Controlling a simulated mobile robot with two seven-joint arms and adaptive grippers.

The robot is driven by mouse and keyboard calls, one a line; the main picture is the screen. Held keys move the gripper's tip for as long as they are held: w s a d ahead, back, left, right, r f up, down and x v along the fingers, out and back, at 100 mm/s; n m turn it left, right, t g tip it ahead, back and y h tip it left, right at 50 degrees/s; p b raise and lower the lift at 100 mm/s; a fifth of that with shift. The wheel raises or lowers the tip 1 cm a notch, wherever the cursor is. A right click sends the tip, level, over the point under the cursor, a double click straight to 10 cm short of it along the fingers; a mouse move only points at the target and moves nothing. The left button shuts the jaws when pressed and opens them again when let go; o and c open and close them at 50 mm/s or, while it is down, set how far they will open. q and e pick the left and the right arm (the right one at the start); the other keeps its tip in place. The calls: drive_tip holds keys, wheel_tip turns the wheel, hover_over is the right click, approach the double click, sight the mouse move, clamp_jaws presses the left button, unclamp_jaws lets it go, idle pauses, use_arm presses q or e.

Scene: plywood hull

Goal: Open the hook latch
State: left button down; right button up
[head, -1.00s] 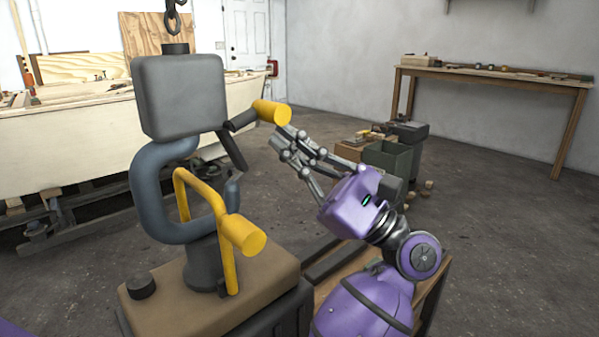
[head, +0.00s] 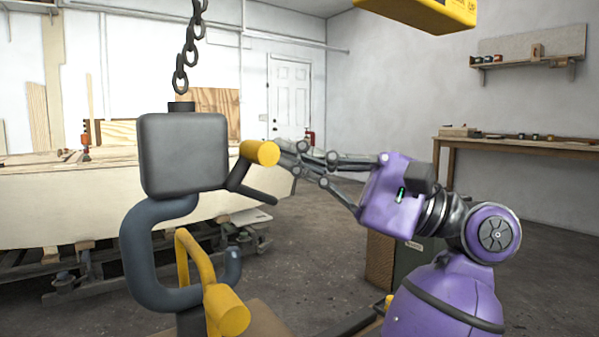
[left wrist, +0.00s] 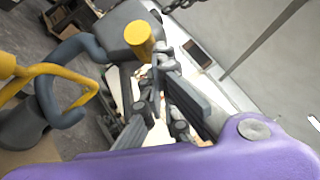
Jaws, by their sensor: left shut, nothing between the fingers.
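The grey block (head: 183,153) carries a curved blue-grey hook (head: 135,255), also in the left wrist view (left wrist: 45,97). The latch (head: 258,195) is a dark bar angled out to the right, well apart from the hook's upturned tip (head: 233,265). A short arm joins it to a yellow cylindrical knob (head: 260,153), also in the left wrist view (left wrist: 139,38). My left gripper (head: 282,153) is shut and empty, its fingertips close against the knob's right side; whether they touch is unclear. My right gripper is out of view.
A yellow handle (head: 200,265) with a thick end stands in front of the hook. A chain (head: 185,50) hangs above the block. A yellow box (head: 420,12) is overhead. A pale hull (head: 70,210) is behind, and a wooden bench (head: 520,147) stands at right.

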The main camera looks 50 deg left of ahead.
use_arm(q)
drive_tip(key=shift+r, duration=0.2)
idle(0.6)
idle(0.8)
drive_tip(key=v, duration=1.2)
drive_tip(key=shift+s, duration=0.1)
